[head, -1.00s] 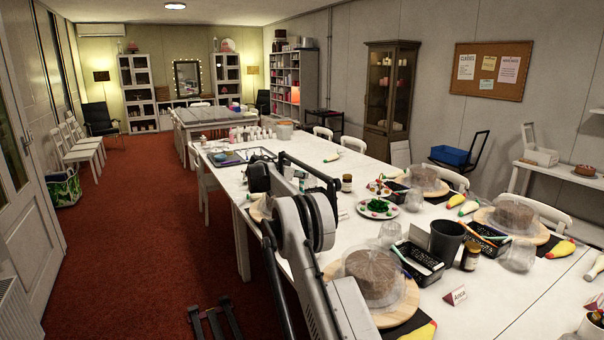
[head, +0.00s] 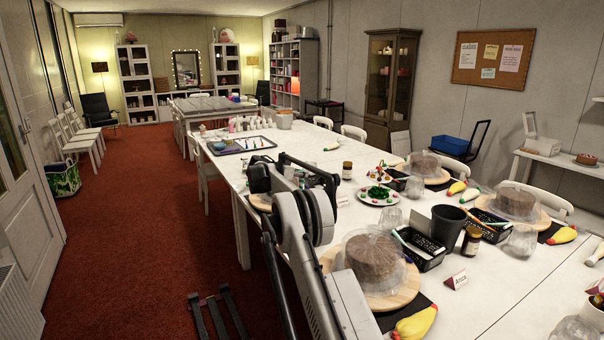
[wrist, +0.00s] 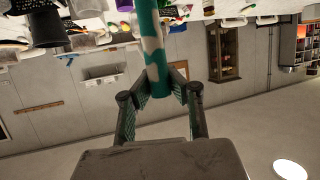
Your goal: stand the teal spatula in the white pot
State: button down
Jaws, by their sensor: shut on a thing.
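My gripper (wrist: 160,84) is shut on the teal spatula (wrist: 153,50) in the wrist view. I see a teal rod with pale patches; it runs between the fingers and out of the top of the picture, so its far end is hidden. In the head view my own arm covers the gripper and the spatula. The spatula is in the air, apart from the table.
The long white table (head: 480,300) carries covered cakes (head: 372,258) on boards, a black cup (head: 446,226), black baskets (head: 420,250), jars and piping bags (head: 415,323). A tray (head: 240,145) lies farther back. Red carpet (head: 130,230) is open on the left.

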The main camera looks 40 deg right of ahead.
jog(key=shift+f+b, duration=1.3)
jog(key=shift+f, duration=1)
jog(key=c, duration=1.7)
grip_release()
send_near(302, 183)
jog(key=shift+w+a+f, duration=0.1)
jog(key=shift+w+a, duration=0.3)
jog(key=shift+a, duration=0.2)
